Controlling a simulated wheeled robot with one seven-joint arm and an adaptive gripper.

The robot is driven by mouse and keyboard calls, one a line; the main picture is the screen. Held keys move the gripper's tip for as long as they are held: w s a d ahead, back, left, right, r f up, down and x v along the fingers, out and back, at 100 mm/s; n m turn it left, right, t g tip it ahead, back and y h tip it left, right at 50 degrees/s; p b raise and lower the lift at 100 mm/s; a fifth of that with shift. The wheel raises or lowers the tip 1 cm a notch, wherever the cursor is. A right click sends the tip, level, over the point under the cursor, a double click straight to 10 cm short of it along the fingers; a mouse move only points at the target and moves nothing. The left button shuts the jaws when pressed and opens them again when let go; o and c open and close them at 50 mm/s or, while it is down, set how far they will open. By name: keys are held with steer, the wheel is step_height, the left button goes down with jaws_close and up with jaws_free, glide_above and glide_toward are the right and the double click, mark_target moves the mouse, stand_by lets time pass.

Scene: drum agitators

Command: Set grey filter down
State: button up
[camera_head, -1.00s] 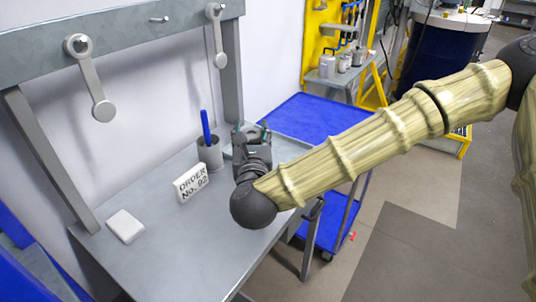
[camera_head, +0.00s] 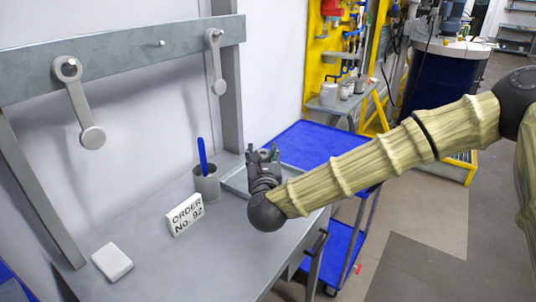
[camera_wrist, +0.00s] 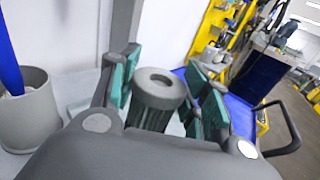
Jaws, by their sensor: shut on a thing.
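The grey filter (camera_wrist: 160,88) is a short ring-topped cylinder with a dark hole in its top and a ribbed side. In the wrist view it stands upright between the green-padded fingers of my gripper (camera_wrist: 160,100), which is shut on it. In the head view my gripper (camera_head: 263,152) is over the far right end of the grey workbench (camera_head: 235,250), near a shallow metal tray (camera_head: 236,183). I cannot make out the filter there, and its underside is hidden.
A grey cup (camera_head: 206,184) with a blue pen stands left of my gripper. An order sign (camera_head: 185,214) and a white block (camera_head: 112,262) are on the bench. A blue-topped cart (camera_head: 310,147) stands beyond the bench. The bench front is clear.

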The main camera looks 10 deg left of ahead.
steer(key=w+f+p, duration=0.2)
steer(key=w+f, duration=0.2)
steer(key=w, duration=0.2)
stand_by(0.4)
steer(key=shift+d, duration=0.15)
steer(key=shift+f, duration=0.2)
steer(key=o, duration=1.2)
steer(key=b+v, duration=0.2)
steer(key=v, duration=1)
steer(key=shift+r, duration=0.15)
